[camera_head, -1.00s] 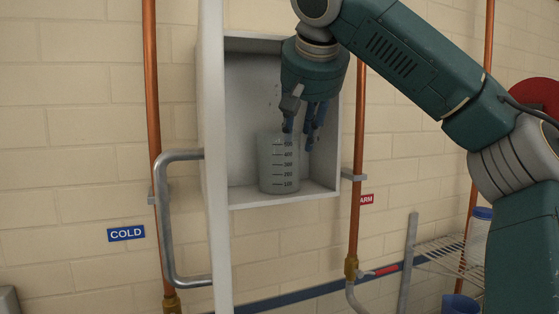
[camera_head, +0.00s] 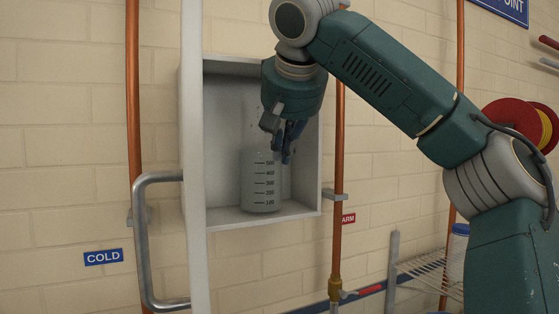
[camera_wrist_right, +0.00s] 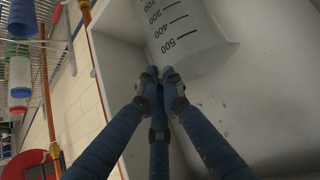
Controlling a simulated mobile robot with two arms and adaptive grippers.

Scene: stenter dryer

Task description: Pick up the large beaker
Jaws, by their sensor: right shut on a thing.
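The large beaker (camera_head: 259,184) is a translucent grey vessel with black volume marks. It stands upright on the floor of an open wall cabinet (camera_head: 224,216). My right gripper (camera_head: 285,155) reaches down into the cabinet from above, at the beaker's upper right rim. In the right wrist view its blue fingers (camera_wrist_right: 160,78) are drawn together on the rim of the beaker (camera_wrist_right: 190,28). The gripper is shut on the beaker's wall; the exact contact is partly hidden by the fingertips. My left gripper is not in view.
The cabinet door (camera_head: 194,130) stands open at the left, with a bent metal handle (camera_head: 143,235). Copper pipes (camera_head: 338,180) run up both sides of the cabinet. A wire shelf (camera_head: 425,270) and a red hose reel (camera_head: 510,115) are at the right.

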